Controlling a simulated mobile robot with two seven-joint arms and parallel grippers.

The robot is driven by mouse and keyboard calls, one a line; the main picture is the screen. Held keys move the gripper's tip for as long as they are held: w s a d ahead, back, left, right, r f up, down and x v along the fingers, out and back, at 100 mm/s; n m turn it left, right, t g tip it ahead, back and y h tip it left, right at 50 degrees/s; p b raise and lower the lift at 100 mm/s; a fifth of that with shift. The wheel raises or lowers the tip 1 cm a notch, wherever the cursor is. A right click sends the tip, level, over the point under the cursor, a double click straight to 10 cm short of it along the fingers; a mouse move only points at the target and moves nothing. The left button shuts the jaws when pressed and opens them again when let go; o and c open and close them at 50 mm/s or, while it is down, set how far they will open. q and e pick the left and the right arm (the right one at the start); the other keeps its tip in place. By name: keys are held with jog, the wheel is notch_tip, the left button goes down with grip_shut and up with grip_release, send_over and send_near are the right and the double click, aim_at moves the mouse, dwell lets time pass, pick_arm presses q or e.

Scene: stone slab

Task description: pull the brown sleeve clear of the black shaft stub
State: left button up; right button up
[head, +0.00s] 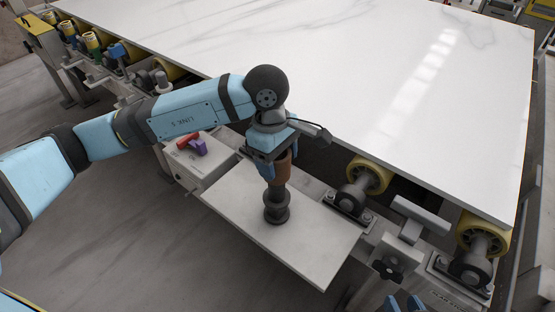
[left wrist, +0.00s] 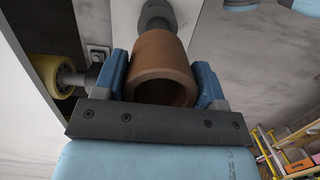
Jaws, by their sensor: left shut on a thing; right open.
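The brown sleeve (head: 283,172) is a short hollow tube, held upright directly above or around the top of the black shaft stub (head: 276,206). The stub stands upright on a pale grey plate (head: 318,235). My left gripper (head: 273,168) is shut on the sleeve from above, with a blue finger on each side. In the left wrist view the sleeve (left wrist: 164,50) sits between the fingers (left wrist: 160,82), its open end facing the camera. The stub (left wrist: 156,14) shows beyond it; whether its tip is inside is hidden. My right gripper (head: 403,303) shows only its blue tips at the bottom edge, apart and empty.
A large white stone slab (head: 390,95) lies behind on yellow rollers (head: 370,174). A grey clamp with a black knob (head: 389,267) stands right of the plate. A grey box (head: 200,160) with a red and a purple piece is to the left.

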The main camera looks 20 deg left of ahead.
pick_arm(q)
notch_tip(320, 180, up, 5)
jog(key=shift+p, duration=0.9)
pick_arm(e)
notch_tip(320, 180, up, 2)
jog(key=shift+r, duration=0.1)
pick_arm(q)
jog(key=w+a+f+m+g+y, duration=0.15)
jog(key=w+a+f+m, duration=0.25)
jog(key=w+a+m, duration=0.8)
pick_arm(e)
notch_tip(320, 180, down, 5)
pick_arm(q)
jog(key=s+d+r+m+p, duration=0.1)
jog(key=s+d+r+p, duration=0.1)
jog(key=s+r+p, duration=1.1)
notch_tip(320, 180, up, 5)
jog(key=p, duration=1)
jog(key=shift+s+r+m, duration=0.15)
jog(key=shift+s+m, duration=0.05)
jog(key=shift+m, duration=0.2)
pick_arm(e)
notch_tip(320, 180, up, 16)
jog(key=s+d+h, duration=0.1)
jog(key=d, duration=0.1)
jog(key=shift+s+d+r+g, duration=0.2)
jog(key=shift+s+r+g, duration=0.05)
jog(key=shift+s+g, duration=0.15)
